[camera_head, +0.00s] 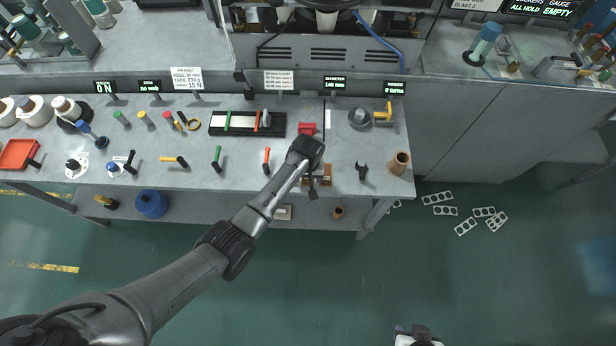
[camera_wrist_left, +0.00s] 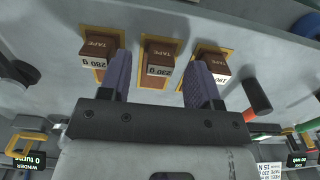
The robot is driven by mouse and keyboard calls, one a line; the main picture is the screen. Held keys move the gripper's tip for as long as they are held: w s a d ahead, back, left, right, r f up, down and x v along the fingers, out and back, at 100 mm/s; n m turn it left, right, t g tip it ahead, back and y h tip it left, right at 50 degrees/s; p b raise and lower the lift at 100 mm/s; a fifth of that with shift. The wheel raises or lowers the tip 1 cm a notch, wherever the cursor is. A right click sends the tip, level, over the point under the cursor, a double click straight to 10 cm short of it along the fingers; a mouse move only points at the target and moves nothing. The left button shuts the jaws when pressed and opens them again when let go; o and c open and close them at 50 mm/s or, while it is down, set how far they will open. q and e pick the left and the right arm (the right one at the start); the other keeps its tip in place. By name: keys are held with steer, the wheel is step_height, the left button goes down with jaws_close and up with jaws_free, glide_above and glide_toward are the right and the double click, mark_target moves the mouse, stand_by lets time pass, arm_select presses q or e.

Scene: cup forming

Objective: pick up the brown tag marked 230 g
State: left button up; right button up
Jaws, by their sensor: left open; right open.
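Three brown tags marked TAPE lie on yellow-edged spots in the left wrist view. The middle tag (camera_wrist_left: 159,50) has an upside-down label that seems to read 230 G. The right tag (camera_wrist_left: 209,56) is partly hidden by a finger. My left gripper (camera_wrist_left: 162,78) is open, its fingers either side of the middle tag, holding nothing. In the head view my left gripper (camera_head: 312,184) is over the bench front and hides most of the tags. My right gripper (camera_head: 416,337) shows small at the bottom edge, away from the bench.
White perforated plates (camera_head: 467,226) lie on the floor.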

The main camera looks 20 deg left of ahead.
arm_select(q)
steer(key=shift+f, duration=0.9)
steer(key=shift+c, duration=0.3)
steer(key=c, duration=0.9)
